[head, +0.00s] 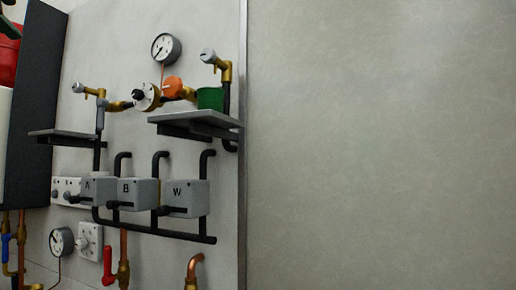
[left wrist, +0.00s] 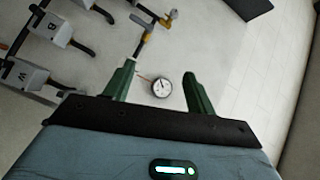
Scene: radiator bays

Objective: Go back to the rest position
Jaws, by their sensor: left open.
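My left gripper shows in the left wrist view (left wrist: 160,78), its two green fingers wide apart with nothing between them. A round white gauge (left wrist: 161,86) shows beyond the gap, on the wall behind. My right gripper is in neither view.
A wall panel carries grey boxes marked A, B (head: 137,194) and W (head: 186,198), black pipes, and a grey shelf (head: 205,118) with a green cup (head: 210,98). The right half is bare wall (head: 385,140).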

